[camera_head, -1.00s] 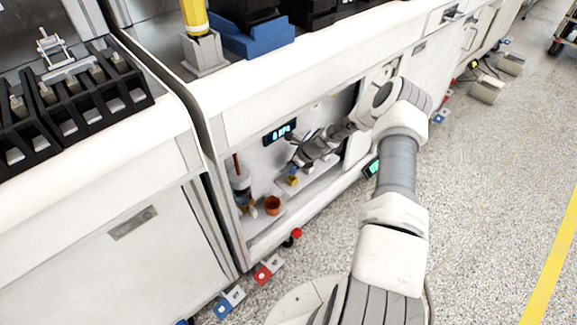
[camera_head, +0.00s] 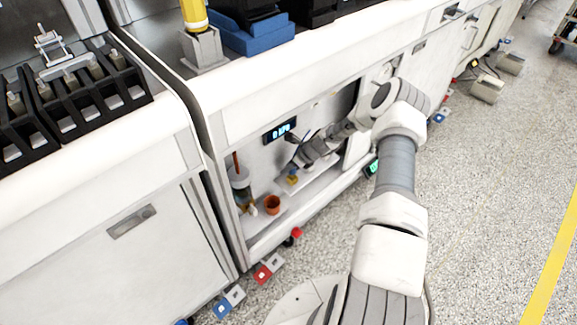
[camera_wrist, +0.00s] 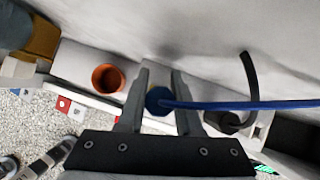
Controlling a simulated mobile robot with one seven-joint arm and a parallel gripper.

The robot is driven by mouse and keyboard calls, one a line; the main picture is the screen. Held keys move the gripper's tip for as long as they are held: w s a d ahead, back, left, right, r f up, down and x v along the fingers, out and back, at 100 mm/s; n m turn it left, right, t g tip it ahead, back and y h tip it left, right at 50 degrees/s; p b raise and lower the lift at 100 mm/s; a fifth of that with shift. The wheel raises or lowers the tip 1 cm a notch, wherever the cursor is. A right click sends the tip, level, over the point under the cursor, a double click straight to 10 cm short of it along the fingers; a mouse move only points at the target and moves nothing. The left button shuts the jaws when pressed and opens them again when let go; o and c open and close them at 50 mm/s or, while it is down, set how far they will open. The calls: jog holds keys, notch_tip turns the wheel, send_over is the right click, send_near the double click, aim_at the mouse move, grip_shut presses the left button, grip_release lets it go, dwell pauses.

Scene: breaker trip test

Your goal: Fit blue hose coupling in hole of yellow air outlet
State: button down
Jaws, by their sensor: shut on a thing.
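The blue hose coupling (camera_wrist: 158,97) is between the two fingers of my gripper (camera_wrist: 160,88) in the wrist view, with its blue hose (camera_wrist: 235,105) running off to the right. In the head view my gripper (camera_head: 299,163) is low in the cabinet opening, tilted down over the shelf. The yellow air outlet (camera_head: 292,181) is small there, just below the gripper tips, with a bit of blue right above it. I cannot tell whether the coupling is in the hole. The outlet is not discernible in the wrist view, where the coupling and fingers cover that spot.
An orange-brown cup (camera_head: 272,205) stands on the shelf left of the outlet; it also shows in the wrist view (camera_wrist: 108,78). A grey canister (camera_head: 240,182) stands further left. A lit display (camera_head: 280,131) is on the back panel. A black curved tube (camera_wrist: 249,75) is at right.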

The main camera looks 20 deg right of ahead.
jog(key=shift+f, duration=0.4)
jog(key=c, duration=0.5)
grip_release()
jog(key=shift+r, duration=0.1)
jog(key=p+v, duration=0.6)
jog(key=v, duration=1.1)
jog(key=shift+r, duration=0.2)
jog(key=shift+s+d, duration=0.1)
